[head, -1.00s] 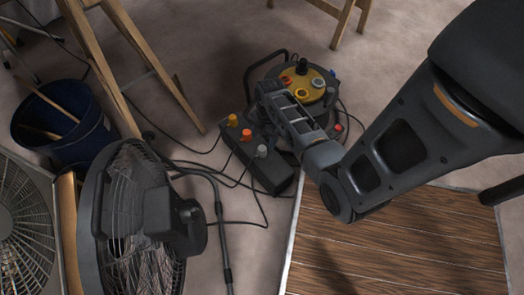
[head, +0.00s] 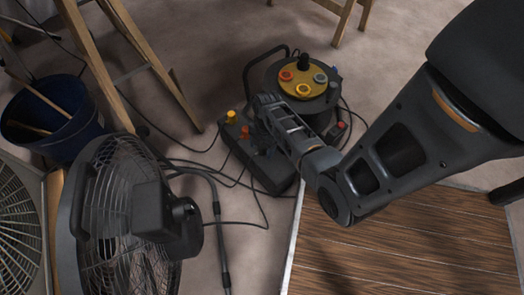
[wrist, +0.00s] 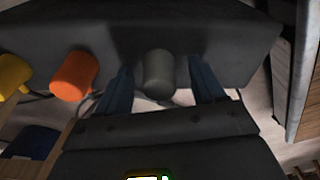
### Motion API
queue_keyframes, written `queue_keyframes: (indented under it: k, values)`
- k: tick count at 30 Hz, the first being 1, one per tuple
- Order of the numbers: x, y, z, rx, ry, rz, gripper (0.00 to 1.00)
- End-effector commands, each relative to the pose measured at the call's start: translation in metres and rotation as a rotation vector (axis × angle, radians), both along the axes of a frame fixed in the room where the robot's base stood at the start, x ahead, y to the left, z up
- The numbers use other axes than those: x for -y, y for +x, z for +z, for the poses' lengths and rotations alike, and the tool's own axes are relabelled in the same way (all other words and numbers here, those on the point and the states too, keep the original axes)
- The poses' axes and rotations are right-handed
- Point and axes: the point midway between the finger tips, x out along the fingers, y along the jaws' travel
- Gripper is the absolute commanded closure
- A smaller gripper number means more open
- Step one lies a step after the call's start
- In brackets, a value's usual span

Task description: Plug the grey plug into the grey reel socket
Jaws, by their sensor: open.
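The grey plug (wrist: 158,82) stands in the black power strip (wrist: 230,50) in the wrist view. My gripper (wrist: 162,66) is open, with one dark blue finger on each side of the plug; I cannot tell whether they touch it. In the head view the strip (head: 268,178) lies on the floor, and my gripper and wrist hide the grey plug. The cable reel (head: 312,103) stands just behind, with a yellow face (head: 303,72). Its grey socket (head: 320,78) is a ring on the right of that face and looks empty.
An orange plug (wrist: 73,75) and a yellow plug (wrist: 12,74) sit left of the grey one. A fan (head: 120,215), blue bucket (head: 55,115), ladder legs and loose cables crowd the left.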

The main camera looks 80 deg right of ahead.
Motion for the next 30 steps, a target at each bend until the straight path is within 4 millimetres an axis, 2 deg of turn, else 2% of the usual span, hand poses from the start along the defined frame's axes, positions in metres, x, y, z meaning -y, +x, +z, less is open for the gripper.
queue_keyframes:
  k: [10, 27, 30]
  values:
    - [0.0000, 0.0004, -0.0004, 0.000, 0.000, 0.000, 0.33]
    - [0.0000, 0.0002, -0.0004, 0.000, 0.000, 0.000, 0.87]
    - [0.0000, 0.0003, -0.0003, 0.000, 0.000, 0.000, 0.88]
